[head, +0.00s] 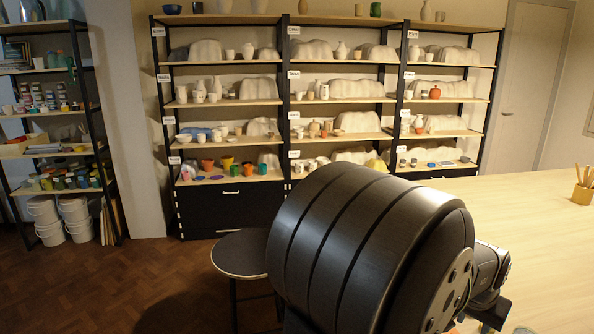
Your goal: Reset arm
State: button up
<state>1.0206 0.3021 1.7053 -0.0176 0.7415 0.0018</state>
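In the head view, a large dark cylindrical link of my own arm fills the lower middle of the picture. Smaller dark and grey parts of my arm show just to its right, over the wooden table (552,240). I cannot make out gripper fingers anywhere. Whatever lies behind the big link is hidden, including part of the table top.
A cup of wooden tools (582,193) stands at the table's right edge. A round stool (238,254) stands on the floor left of my arm. Shelves of pottery (290,95) line the back wall. White buckets (45,220) sit under the left shelf. The visible table top is mostly clear.

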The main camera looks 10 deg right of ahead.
jog(key=x, duration=0.9)
jog(key=shift+d+r, duration=0.1)
jog(key=shift+r, duration=0.1)
notch_tip(320, 180, up, 10)
jog(key=s+a+r+n+t, duration=0.1)
jog(key=s+a, duration=0.2)
jog(key=a, duration=0.2)
jog(key=s+a+r+n, duration=0.1)
jog(key=s+a+n, duration=0.15)
jog(key=a, duration=0.25)
jog(key=shift+m+y, duration=0.3)
jog(key=shift+m, duration=0.15)
jog(key=w+f, duration=0.2)
jog(key=w, duration=0.1)
jog(key=w+a+f, duration=0.1)
jog(key=w, duration=0.2)
jog(key=w+a+f, duration=0.1)
jog(key=w+f, duration=0.1)
jog(key=w, duration=0.1)
jog(key=shift+w+a+f, duration=0.1)
jog(key=shift+w+f, duration=0.2)
jog(key=f, duration=0.1)
jog(key=w+f, duration=0.1)
jog(key=f, duration=0.1)
jog(key=shift+w+a, duration=0.2)
jog(key=shift+w, duration=0.1)
jog(key=shift+f, duration=0.65)
jog(key=shift+r, duration=0.1)
